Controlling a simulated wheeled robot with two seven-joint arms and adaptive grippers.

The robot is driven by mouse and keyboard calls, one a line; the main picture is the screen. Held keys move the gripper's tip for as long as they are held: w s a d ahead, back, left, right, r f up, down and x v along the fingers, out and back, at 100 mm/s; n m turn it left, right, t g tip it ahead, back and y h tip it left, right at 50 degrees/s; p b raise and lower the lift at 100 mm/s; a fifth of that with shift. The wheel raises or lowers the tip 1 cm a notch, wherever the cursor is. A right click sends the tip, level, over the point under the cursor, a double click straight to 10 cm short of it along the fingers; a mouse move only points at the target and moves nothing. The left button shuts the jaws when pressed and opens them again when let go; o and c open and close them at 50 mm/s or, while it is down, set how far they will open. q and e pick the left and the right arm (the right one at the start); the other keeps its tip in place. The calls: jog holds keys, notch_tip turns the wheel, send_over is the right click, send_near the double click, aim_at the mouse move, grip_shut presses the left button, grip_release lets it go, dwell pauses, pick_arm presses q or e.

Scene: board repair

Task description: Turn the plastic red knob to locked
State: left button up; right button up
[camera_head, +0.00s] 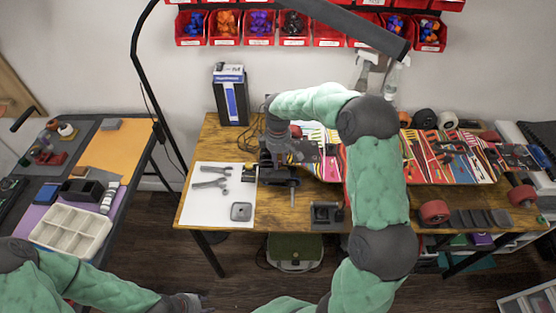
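My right arm arches over the wooden workbench (360,205), and its gripper (288,152) is at a dark vise-like clamp (278,172) near the left end of a colourful skateboard deck (425,152). A small red part (296,131) shows beside the gripper; I cannot tell whether it is the red knob. The gripper hides much of the clamp, and its fingers are too small and dark to read as open or shut. My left arm is low at the left, with its gripper (188,303) at the bottom edge, away from the bench; its fingers are unclear.
A white mat (207,213) with pliers-like tools lies left of the clamp. A blue-and-black box (231,97) stands behind. Red wheels (433,212) and dark blocks lie at the right. A dark lamp arm (345,25) hangs above. A side table (122,150) stands left.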

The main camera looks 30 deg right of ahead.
grip_shut()
dwell(0.3)
jog(key=m+p, duration=0.1)
jog(key=m, duration=0.2)
jog(key=shift+p, duration=0.3)
jog(key=m+p, duration=0.1)
jog(key=m, duration=0.2)
jog(key=shift+m, duration=0.3)
jog(key=m, duration=0.5)
jog(key=shift+p, duration=0.4)
jog(key=m, duration=0.6)
